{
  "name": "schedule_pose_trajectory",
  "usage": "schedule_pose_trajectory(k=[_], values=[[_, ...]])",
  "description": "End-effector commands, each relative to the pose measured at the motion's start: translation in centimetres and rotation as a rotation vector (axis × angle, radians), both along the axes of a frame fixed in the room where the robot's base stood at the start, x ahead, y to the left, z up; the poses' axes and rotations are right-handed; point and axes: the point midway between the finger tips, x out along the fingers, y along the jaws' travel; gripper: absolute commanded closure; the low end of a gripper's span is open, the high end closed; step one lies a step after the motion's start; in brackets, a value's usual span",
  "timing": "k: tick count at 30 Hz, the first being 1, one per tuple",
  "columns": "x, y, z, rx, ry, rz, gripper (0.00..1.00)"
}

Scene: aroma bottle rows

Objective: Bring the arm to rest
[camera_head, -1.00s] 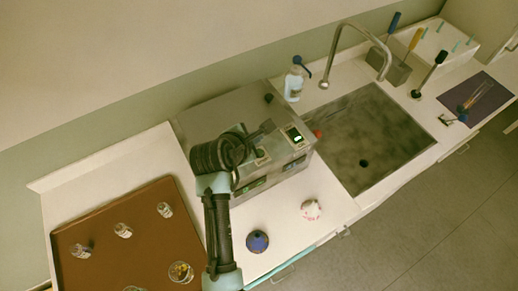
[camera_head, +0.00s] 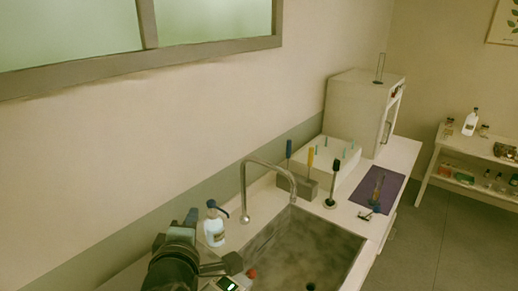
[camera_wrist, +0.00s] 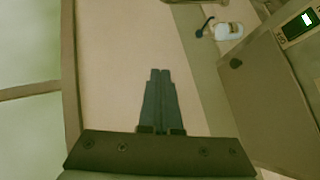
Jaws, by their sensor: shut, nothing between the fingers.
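My gripper (camera_wrist: 159,74) shows in the wrist view with its two dark fingers side by side and shut, nothing between them. The pale wall lies behind the fingertips, and no object touches them. In the head view, my arm (camera_head: 175,258) is at the lower left edge, raised beside the device with a lit display (camera_head: 228,284). The same device (camera_wrist: 285,60) is at the right of the wrist view.
A white bottle with a blue top (camera_head: 214,226) stands close to my arm, left of the tap (camera_head: 243,190) and sink (camera_head: 300,250). Farther along are a tool holder (camera_head: 298,186), a white rack (camera_head: 325,160), a purple mat (camera_head: 378,190) and a white cabinet (camera_head: 358,105).

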Motion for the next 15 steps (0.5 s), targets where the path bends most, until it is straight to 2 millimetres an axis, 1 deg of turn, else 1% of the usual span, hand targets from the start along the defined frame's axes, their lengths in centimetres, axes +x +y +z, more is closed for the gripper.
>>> schedule_pose_trajectory(k=[1, 2, 3, 5, 6, 8, 9, 11, 12, 15], values=[[0.1, -1.5, 3.2, 0.160, -0.102, -0.036, 1.00], [-0.1, -2.3, 5.4, 0.255, -0.157, -0.050, 1.00], [-0.5, -3.4, 8.3, 0.383, -0.229, -0.060, 1.00], [-1.8, -5.0, 12.4, 0.570, -0.337, -0.059, 1.00], [-2.9, -6.2, 15.0, 0.689, -0.409, -0.048, 1.00], [-5.1, -7.9, 18.7, 0.862, -0.509, -0.013, 1.00], [-6.7, -8.9, 20.9, 0.968, -0.571, 0.019, 1.00], [-9.2, -10.2, 23.7, 1.109, -0.650, 0.076, 1.00], [-10.9, -11.0, 25.2, 1.189, -0.695, 0.118, 1.00], [-14.5, -12.3, 28.0, 1.341, -0.775, 0.218, 1.00]])
